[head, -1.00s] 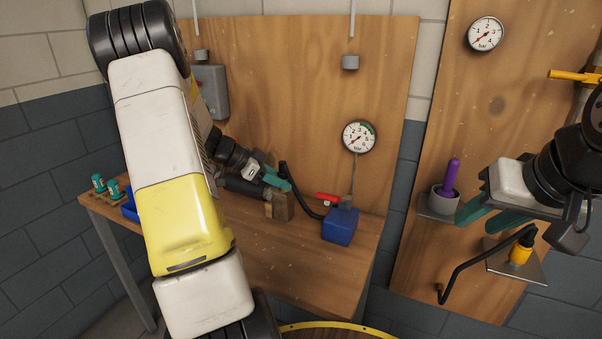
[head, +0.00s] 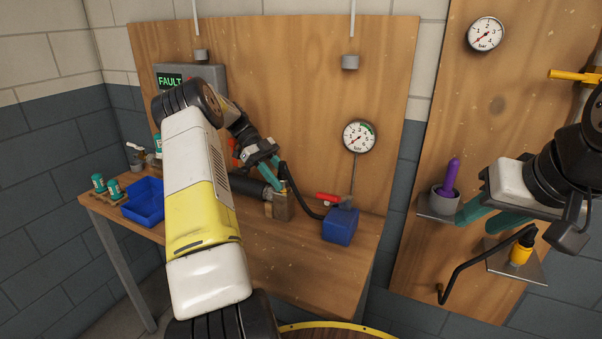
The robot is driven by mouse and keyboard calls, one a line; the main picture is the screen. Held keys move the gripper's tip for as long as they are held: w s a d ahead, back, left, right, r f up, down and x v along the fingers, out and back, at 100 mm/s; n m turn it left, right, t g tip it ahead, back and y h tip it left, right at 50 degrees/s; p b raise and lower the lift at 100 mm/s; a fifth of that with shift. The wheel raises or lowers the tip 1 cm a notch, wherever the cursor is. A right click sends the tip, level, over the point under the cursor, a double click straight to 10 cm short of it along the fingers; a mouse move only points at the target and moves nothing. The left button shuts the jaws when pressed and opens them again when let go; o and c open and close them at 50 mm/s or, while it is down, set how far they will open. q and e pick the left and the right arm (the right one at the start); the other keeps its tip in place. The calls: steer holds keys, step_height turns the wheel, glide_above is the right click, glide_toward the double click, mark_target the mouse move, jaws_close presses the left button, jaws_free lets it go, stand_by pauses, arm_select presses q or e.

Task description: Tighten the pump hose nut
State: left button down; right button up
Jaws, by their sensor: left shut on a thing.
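The pump (head: 248,186) is a dark cylinder with a brass-brown block (head: 284,208) at its right end, on the wooden bench. A black hose (head: 300,201) runs from above this block to a blue box (head: 340,227). A small brass nut (head: 283,187) shows at the block's top, by the hose end. My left gripper (head: 276,183) reaches down from behind my arm, its teal fingers shut at the nut; the fingers partly hide the contact. My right gripper (head: 474,222) is open, its teal fingers apart and empty, in front of the right board.
A grey box with a green FAULT display (head: 170,81) is on the back board. A blue tray (head: 146,203) and teal-capped bottles (head: 98,183) are at left. A purple-handled tool (head: 451,176) stands in a cup at right. A red-handled valve (head: 330,197) tops the blue box.

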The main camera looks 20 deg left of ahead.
arm_select(q)
steer(key=c, duration=0.9)
jaws_free()
steer(key=shift+o, duration=0.2)
